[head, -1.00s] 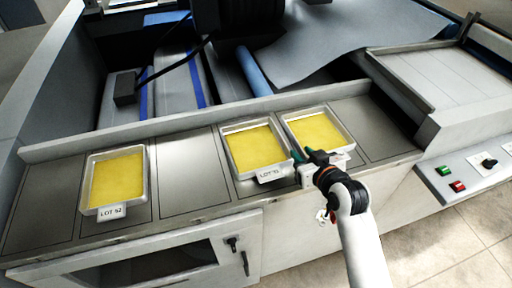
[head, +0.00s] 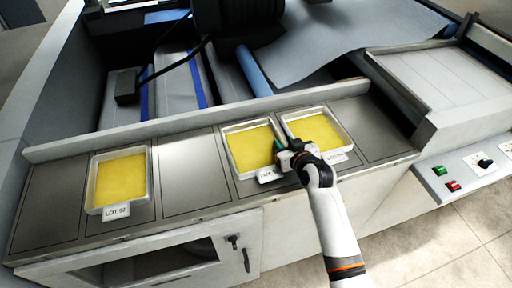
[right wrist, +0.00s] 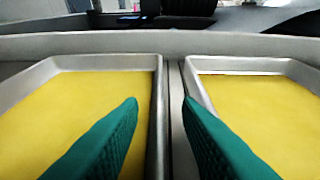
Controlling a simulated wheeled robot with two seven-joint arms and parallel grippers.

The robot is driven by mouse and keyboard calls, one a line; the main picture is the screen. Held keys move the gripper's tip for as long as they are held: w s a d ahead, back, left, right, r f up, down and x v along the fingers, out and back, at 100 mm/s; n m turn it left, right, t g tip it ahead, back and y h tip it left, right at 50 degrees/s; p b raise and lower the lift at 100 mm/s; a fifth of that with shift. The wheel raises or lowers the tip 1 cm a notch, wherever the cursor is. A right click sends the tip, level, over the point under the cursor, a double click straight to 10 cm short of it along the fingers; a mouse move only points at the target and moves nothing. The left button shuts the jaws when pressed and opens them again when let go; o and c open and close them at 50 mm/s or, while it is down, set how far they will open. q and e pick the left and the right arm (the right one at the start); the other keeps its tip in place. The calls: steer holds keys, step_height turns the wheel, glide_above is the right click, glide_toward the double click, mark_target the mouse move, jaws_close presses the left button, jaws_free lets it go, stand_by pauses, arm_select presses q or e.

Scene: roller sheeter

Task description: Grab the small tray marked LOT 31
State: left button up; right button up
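Three shallow metal trays with yellow contents stand on the steel ledge. The left tray (head: 90,188) has a tag reading LOT 52. The middle tray (head: 229,154) and the right tray (head: 341,128) stand close together; their tags are partly covered or too small to read, so I cannot tell which is LOT 31. My right gripper (head: 286,150) is open at the neighbouring sides of these two. In the right wrist view its green fingers (right wrist: 160,102) are apart, with the middle tray's right wall (right wrist: 157,125) between them. The right tray also shows there (right wrist: 240,65). My left gripper is out of view.
A raised metal lip (head: 190,122) runs behind the trays, with the machine's rollers and belts beyond. A control panel (head: 458,172) with buttons is at the right. The ledge between the left and middle trays is bare.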

jaws_close()
steer(key=shift+r, duration=0.1)
